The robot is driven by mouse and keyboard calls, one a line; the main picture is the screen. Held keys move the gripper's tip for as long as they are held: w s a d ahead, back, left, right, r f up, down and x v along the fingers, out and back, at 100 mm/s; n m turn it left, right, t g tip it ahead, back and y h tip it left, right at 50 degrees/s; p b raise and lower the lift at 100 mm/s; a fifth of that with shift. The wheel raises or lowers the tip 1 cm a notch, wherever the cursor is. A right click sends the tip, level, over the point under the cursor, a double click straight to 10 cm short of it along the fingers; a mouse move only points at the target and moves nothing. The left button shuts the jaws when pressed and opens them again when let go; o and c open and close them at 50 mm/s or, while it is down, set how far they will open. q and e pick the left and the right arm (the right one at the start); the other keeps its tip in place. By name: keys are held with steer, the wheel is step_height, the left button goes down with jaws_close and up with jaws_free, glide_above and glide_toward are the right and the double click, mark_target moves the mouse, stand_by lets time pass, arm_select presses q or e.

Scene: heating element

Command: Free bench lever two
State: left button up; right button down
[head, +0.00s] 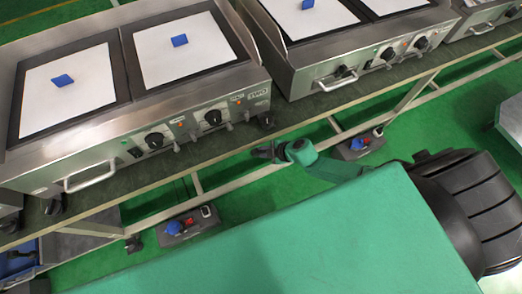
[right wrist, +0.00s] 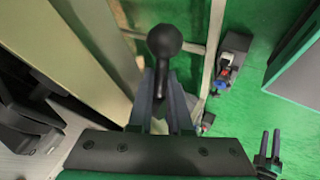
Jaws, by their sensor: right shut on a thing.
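A grey heating unit marked TWO (head: 257,95) stands on the bench (head: 190,148). A black lever (head: 266,121) with a rounded head shows at the bench edge below that mark. My right gripper (head: 264,152) is just below it, under the bench edge. In the right wrist view the black ball-headed lever (right wrist: 165,42) rises between the fingers of my right gripper (right wrist: 162,95), which is shut on its stem. The stem's lower part is hidden by the gripper. My left gripper does not show in the head view.
Another black knob (head: 55,206) sits at the bench edge on the left. A second heating unit (head: 340,55) stands to the right. Handles and dials stick out from the unit fronts. Boxes with blue and red parts (head: 187,226) lie below the bench on the green floor.

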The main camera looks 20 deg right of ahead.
steer(key=shift+s, duration=0.1)
steer(key=c, duration=0.8)
jaws_free()
steer(key=shift+c, duration=0.2)
steer(key=shift+r, duration=0.1)
steer(key=shift+s+d+r, duration=0.1)
steer(key=shift+d+r, duration=0.05)
steer(key=shift+r, duration=0.1)
steer(key=p+v, duration=0.3)
steer(key=v, duration=1)
steer(key=shift+s+d+r+p, duration=0.2)
steer(key=shift+d+r+p, duration=0.05)
steer(key=shift+d+p, duration=0.1)
